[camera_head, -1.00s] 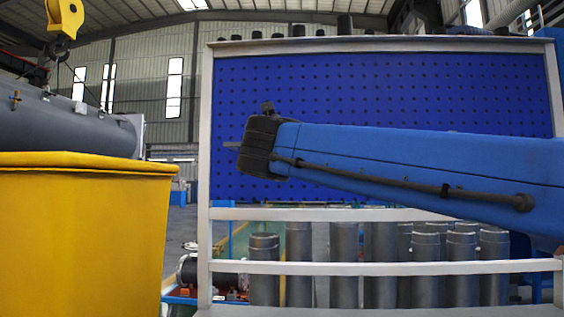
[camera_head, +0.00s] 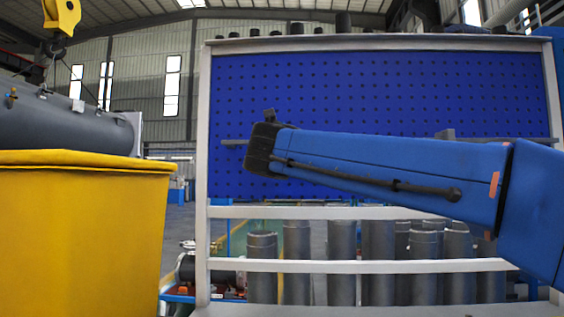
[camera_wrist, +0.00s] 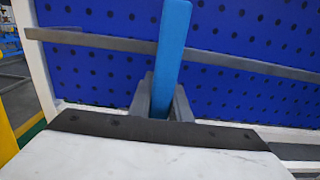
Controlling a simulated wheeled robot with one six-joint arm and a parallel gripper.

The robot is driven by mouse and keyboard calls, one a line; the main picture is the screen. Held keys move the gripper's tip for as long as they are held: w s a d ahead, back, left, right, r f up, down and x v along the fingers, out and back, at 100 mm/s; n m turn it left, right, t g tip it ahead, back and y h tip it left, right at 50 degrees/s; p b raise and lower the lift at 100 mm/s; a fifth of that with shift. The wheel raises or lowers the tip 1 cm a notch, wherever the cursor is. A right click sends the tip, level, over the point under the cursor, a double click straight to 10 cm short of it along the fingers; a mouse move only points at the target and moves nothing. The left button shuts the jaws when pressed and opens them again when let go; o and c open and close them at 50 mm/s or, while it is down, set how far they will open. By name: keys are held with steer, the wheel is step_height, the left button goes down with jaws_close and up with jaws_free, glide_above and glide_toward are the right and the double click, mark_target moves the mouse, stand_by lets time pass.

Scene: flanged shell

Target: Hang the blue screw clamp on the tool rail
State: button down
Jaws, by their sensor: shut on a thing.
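The blue screw clamp (camera_wrist: 173,45) shows in the wrist view as a long blue bar, standing nearly upright and leaning slightly right. My gripper (camera_wrist: 162,98) is shut on its lower part, with a grey finger on either side. The tool rail (camera_wrist: 100,41) is a long grey bar running across behind the clamp, which crosses in front of it in the picture. I cannot tell whether they touch. My arm hides the clamp and gripper there.
A blue pegboard (camera_head: 380,90) in a pale frame stands behind the rail. Grey cylinders (camera_head: 297,250) stand behind the lower white bars. A large yellow bin (camera_head: 80,235) is at the left, with a yellow hook (camera_head: 62,15) hanging above.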

steer(key=shift+w+f, duration=0.3)
steer(key=shift+w, duration=0.2)
steer(key=shift+w+f, duration=0.25)
steer(key=shift+w, duration=0.25)
steer(key=c, duration=1.6)
jaws_free()
steer(key=shift+f, duration=0.1)
steer(key=shift+o, duration=0.2)
steer(key=s, duration=1.7)
steer(key=shift+s+a, duration=0.2)
steer(key=shift+a, duration=0.05)
steer(key=shift+s, duration=0.1)
